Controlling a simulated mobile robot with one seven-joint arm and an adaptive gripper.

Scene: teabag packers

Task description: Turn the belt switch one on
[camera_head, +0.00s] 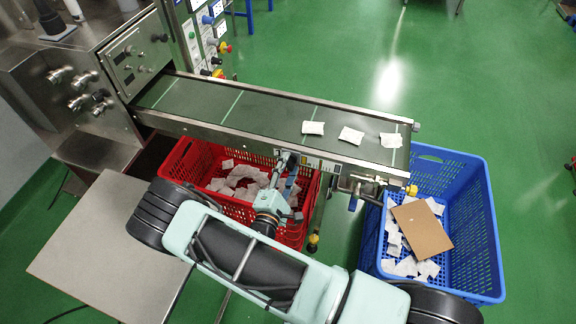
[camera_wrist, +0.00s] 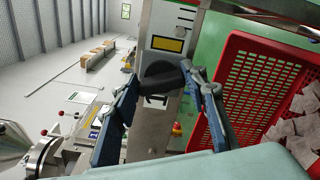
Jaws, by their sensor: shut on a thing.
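The black switch knob (camera_wrist: 160,74) sits on a grey metal panel (camera_wrist: 150,130) in the wrist view. A yellow warning label (camera_wrist: 166,44) is above it and a dark mark is just below it. My gripper (camera_wrist: 168,88) has one finger on each side of the knob and is shut on it. In the head view, my gripper (camera_head: 284,172) is at the near side of the conveyor belt (camera_head: 260,108), above the red crate. The knob is hidden there. I cannot tell the knob's exact turn position.
A red crate (camera_head: 176,160) with teabags stands under the belt. A blue crate (camera_head: 470,210) at right holds teabags and a cardboard sheet (camera_head: 421,228). Several teabags lie on the belt's right end. A red emergency button (camera_wrist: 177,128) is below the knob.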

